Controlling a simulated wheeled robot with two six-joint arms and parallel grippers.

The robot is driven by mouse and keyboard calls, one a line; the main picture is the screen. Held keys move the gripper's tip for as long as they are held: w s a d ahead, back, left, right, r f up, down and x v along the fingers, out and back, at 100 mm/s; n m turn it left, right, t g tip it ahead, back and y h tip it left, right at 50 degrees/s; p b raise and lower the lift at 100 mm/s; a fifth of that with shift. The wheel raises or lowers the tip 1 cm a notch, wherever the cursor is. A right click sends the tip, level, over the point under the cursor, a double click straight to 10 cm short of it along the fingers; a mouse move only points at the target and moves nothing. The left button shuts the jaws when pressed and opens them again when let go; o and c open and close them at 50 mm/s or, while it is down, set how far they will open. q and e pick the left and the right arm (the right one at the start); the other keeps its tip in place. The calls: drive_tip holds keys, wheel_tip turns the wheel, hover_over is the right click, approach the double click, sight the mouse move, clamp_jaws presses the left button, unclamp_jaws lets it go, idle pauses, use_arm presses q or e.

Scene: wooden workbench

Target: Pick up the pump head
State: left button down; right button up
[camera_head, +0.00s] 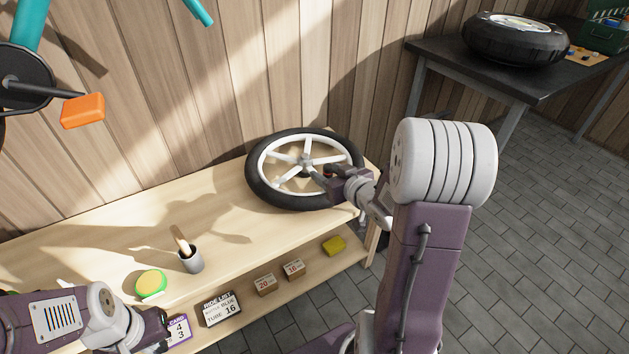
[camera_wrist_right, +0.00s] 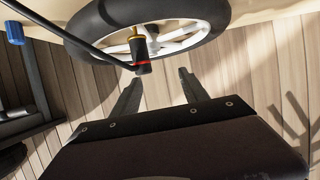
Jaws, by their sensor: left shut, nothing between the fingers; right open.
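The pump head (camera_wrist_right: 142,52) is a small black cylinder with a red ring and a gold-coloured end, joined to a black hose (camera_wrist_right: 70,38). It shows over the white-spoked wheel (camera_wrist_right: 190,28); whether it touches the rim I cannot tell. In the head view, the wheel (camera_head: 258,184) lies on the bench, and a small red and dark bit of the pump head (camera_head: 328,173) shows by my right gripper (camera_head: 335,183). My right gripper also shows in the wrist view (camera_wrist_right: 160,76), open and empty, its fingertips just short of the pump head. My left gripper (camera_head: 163,322) is shut and empty.
A grey cup with a brush (camera_head: 191,262) and a green-yellow round item (camera_head: 151,284) stand on the bench (camera_head: 110,245). Small boxes (camera_head: 265,284) and a yellow block (camera_head: 334,245) sit on the lower shelf. A dark table with a tyre (camera_head: 515,45) stands behind right.

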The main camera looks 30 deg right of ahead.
sight(331, 173)
drive_tip(key=shift+s+d+f+m+b, duration=0.15)
drive_tip(key=shift+s+d+f+b, duration=0.1)
drive_tip(key=shift+d+f, duration=0.3)
drive_tip(key=shift+s+d+f+m+b, duration=0.15)
drive_tip(key=shift+s+d+f+b, duration=0.1)
drive_tip(key=shift+d+f, duration=0.3)
drive_tip(key=shift+d+h, duration=0.25)
drive_tip(key=shift+h, duration=0.05)
drive_tip(key=b+x, duration=0.2)
drive_tip(key=x, duration=0.1)
drive_tip(key=shift+w+f, duration=0.2)
drive_tip(key=shift+w, duration=0.2)
drive_tip(key=b+x, duration=0.3)
drive_tip(key=x, duration=0.1)
drive_tip(key=shift+w+a+f, duration=0.15)
drive_tip(key=shift+f, duration=0.1)
drive_tip(key=shift+w, duration=0.35)
drive_tip(key=shift+r, duration=0.1)
clamp_jaws()
